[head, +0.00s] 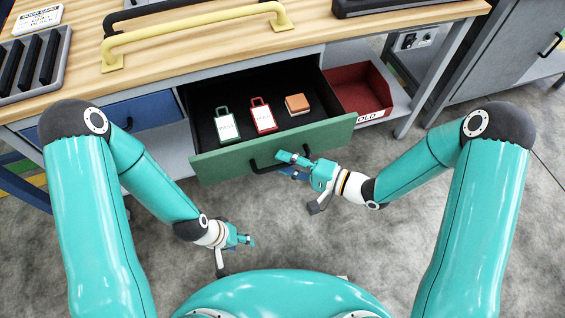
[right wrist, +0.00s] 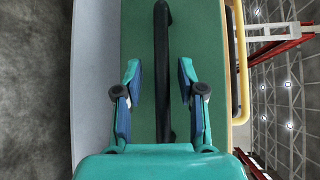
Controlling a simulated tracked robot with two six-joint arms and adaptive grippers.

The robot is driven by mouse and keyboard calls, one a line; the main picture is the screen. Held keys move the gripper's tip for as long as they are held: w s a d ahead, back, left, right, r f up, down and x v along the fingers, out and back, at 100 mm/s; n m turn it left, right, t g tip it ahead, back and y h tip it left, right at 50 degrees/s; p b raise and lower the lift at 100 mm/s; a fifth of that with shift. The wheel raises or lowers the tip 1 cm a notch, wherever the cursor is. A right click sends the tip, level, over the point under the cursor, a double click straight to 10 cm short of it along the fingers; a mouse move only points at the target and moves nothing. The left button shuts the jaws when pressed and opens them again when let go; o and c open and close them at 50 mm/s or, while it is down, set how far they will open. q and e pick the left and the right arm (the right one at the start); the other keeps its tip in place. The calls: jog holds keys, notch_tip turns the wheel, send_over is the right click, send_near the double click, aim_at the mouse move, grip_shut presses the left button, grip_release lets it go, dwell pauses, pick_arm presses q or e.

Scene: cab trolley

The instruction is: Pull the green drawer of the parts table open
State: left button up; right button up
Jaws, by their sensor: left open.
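The green drawer (head: 222,163) of the parts table is pulled well out, and its dark inside shows. Its black bar handle (head: 259,167) is on the front and also shows in the right wrist view (right wrist: 162,55). My right gripper (head: 288,166) is at the right part of the handle. In the right wrist view its fingers (right wrist: 160,85) are apart, one on each side of the bar, with gaps to it. My left gripper (head: 249,240) is open and empty, low over the floor in front of the drawer.
In the drawer lie a green-framed tag (head: 227,126), a red-framed tag (head: 263,117) and an orange-brown block (head: 297,104). A red bin (head: 358,90) is to the right, a closed blue drawer (head: 145,112) to the left. A yellow rail (head: 190,34) crosses the wooden tabletop (head: 325,30). Floor in front is clear.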

jog(key=shift+w+d, duration=0.1)
jog(key=shift+d, duration=0.05)
jog(key=shift+d+r, duration=0.1)
jog(key=shift+d, duration=0.05)
jog(key=v, duration=1.1)
jog(key=shift+s+d, duration=0.25)
jog(key=shift+a, duration=0.15)
